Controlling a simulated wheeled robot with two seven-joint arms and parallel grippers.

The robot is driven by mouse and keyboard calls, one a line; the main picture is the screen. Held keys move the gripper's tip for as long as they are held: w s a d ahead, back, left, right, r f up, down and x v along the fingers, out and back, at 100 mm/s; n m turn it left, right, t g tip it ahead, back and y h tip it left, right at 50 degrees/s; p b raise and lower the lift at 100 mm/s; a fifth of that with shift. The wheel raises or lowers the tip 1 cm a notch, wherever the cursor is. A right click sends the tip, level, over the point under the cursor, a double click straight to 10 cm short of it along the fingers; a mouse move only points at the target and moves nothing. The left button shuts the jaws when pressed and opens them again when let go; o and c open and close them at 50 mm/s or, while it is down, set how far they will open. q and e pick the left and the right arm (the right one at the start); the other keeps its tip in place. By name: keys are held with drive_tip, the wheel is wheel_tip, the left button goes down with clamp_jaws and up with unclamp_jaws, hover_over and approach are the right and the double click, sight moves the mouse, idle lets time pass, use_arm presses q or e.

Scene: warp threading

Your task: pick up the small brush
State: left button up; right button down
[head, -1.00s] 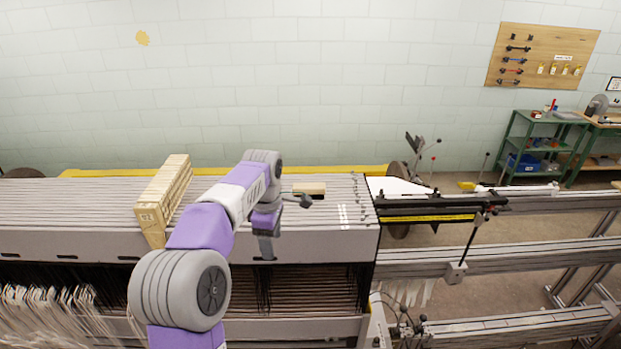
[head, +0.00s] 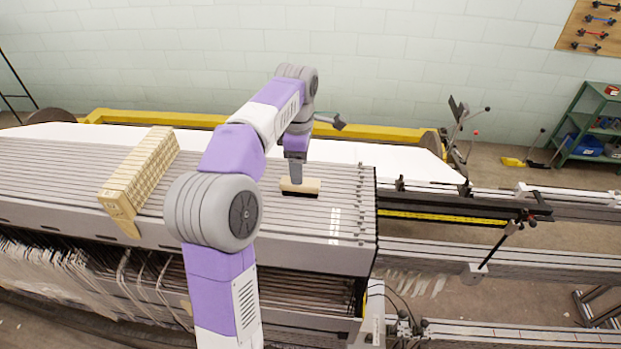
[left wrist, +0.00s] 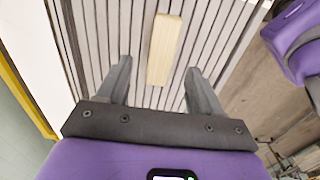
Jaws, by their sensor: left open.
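The small brush (head: 301,187) has a pale wooden back and a dark underside. It lies on the grey slatted top of the loom (head: 232,205), near its right end. In the left wrist view the brush (left wrist: 164,48) lies lengthwise ahead of the fingers, roughly centred between their lines. My left gripper (left wrist: 158,82) is open and empty, with one finger on each side of the gap. In the head view the left gripper (head: 296,180) is right at the brush and hides part of it. I cannot tell its exact height above the slats. My right gripper is not in view.
A long pale wooden block (head: 140,178) with a gridded face sits on the slats to the left. A yellow beam (head: 375,132) runs behind the loom. Small dark fittings line the slats' right end. The slats between block and brush are clear.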

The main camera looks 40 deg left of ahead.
use_arm(q)
drive_tip(key=shift+s+f, duration=0.8)
drive_tip(key=shift+f, duration=0.05)
drive_tip(key=f, duration=0.1)
drive_tip(key=w+f, duration=0.1)
drive_tip(key=f, duration=0.2)
drive_tip(key=shift+w+d, duration=0.1)
drive_tip(key=shift+w, duration=0.25)
drive_tip(key=shift+s+f, duration=0.1)
drive_tip(key=shift+f, duration=0.1)
drive_tip(key=shift+s, duration=0.2)
drive_tip(key=shift+w, duration=0.2)
drive_tip(key=c, duration=1.1)
drive_tip(key=shift+r, duration=0.1)
wheel_tip(320, 180, up, 10)
drive_tip(key=shift+f+p, duration=0.1)
drive_tip(key=shift+p, duration=0.5)
